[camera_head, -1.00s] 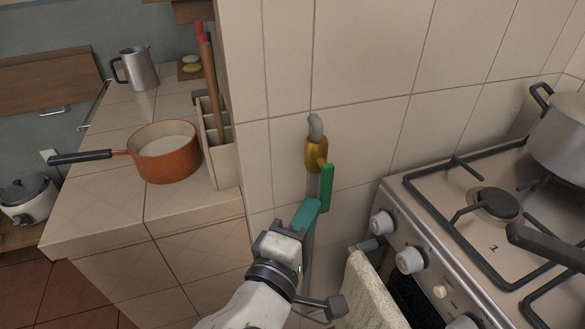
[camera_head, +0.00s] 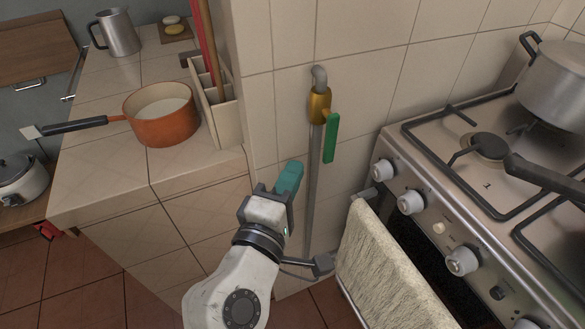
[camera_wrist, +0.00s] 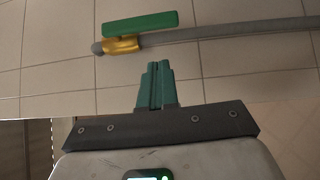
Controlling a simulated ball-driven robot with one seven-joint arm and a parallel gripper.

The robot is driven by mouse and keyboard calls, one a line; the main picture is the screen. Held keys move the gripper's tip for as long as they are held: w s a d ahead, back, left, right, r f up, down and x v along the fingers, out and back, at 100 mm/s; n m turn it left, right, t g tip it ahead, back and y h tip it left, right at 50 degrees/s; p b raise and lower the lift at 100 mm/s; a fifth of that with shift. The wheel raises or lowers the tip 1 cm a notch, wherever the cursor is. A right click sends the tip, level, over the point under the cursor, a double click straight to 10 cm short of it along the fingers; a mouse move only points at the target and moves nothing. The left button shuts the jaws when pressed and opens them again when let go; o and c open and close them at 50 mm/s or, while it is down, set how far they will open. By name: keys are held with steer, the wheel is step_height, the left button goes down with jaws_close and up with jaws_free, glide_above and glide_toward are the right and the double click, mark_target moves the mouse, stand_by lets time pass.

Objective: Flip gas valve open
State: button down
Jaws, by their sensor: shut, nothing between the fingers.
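The gas valve has a brass body (camera_head: 319,105) on a grey pipe against the tiled wall, with a green lever (camera_head: 331,138) pointing down alongside the pipe. In the wrist view the brass body (camera_wrist: 121,45) and the green lever (camera_wrist: 141,24) lie across the top, with the lever parallel to the grey hose (camera_wrist: 230,32). My gripper (camera_head: 292,166), with teal fingers, is shut and empty, below and left of the lever and apart from it. Its fingertips also show in the wrist view (camera_wrist: 156,66), with a gap to the valve.
The stove (camera_head: 470,200) stands right of the valve, with a towel (camera_head: 385,255) hanging on its front. A pan (camera_head: 163,120) and a utensil holder (camera_head: 222,110) are on the left counter. Bare wall surrounds the valve.

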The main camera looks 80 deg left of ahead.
steer(key=v, duration=0.8)
steer(key=shift+s+d, duration=0.25)
steer(key=shift+d, duration=0.05)
steer(key=shift+r, duration=0.1)
steer(key=w+d+f+m+t+h+p, duration=0.4)
steer(key=w+d+m+h, duration=0.5)
steer(key=w, duration=0.6)
steer(key=w+d+f+m+g+h+p, duration=0.1)
steer(key=w+d+f+m+h, duration=0.2)
steer(key=d, duration=0.5)
steer(key=w+d+f+m+g, duration=0.2)
steer(key=w+d+f+m, duration=0.15)
steer(key=d, duration=0.45)
steer(key=d+f+m+g+h+p, duration=0.4)
steer(key=d+m, duration=0.3)
steer(key=d, duration=0.9)
steer(key=s+d+f+m+g, duration=0.1)
steer(key=s+d+m+g, duration=0.1)
steer(key=s+d+m, duration=0.2)
steer(key=s+d+f+m+g+p, duration=0.1)
steer(key=s+d+f+m+g, duration=0.1)
steer(key=s+d, duration=0.7)
steer(key=shift+s+d+f+m+g, duration=0.35)
steer(key=shift+d+m+g, duration=0.15)
steer(key=shift+m, duration=0.75)
